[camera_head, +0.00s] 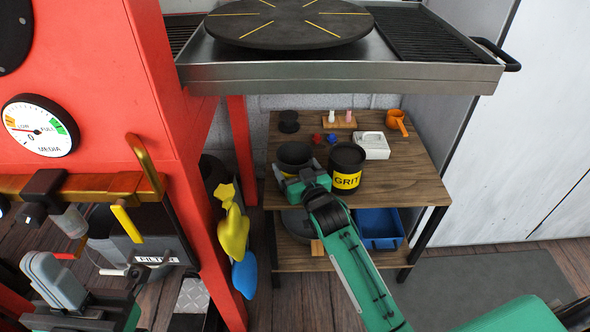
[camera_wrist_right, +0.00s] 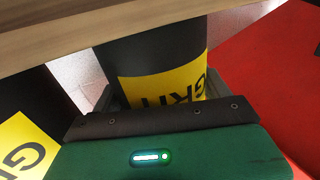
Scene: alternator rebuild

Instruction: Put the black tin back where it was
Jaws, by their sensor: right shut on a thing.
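My right gripper (camera_head: 305,181) is shut on a black tin (camera_head: 295,154) at the front of the wooden bench. The right wrist view shows this tin (camera_wrist_right: 150,55) upside down between the fingers, with a yellow GRIT label. The bench edge hides its base there, so I cannot tell whether it rests on the top. A second black tin (camera_head: 346,167) with a yellow GRIT label stands upright just right of it; its label also shows in the right wrist view (camera_wrist_right: 25,148). My left gripper (camera_head: 55,280) is at the lower left, away from the bench; its finger gap is unclear.
The bench (camera_head: 405,172) also carries a dark round part (camera_head: 289,121), red and blue small pieces, a white box (camera_head: 372,145) and an orange cup (camera_head: 397,122). A blue bin (camera_head: 380,228) is on the lower shelf. A red machine (camera_head: 110,80) is at left.

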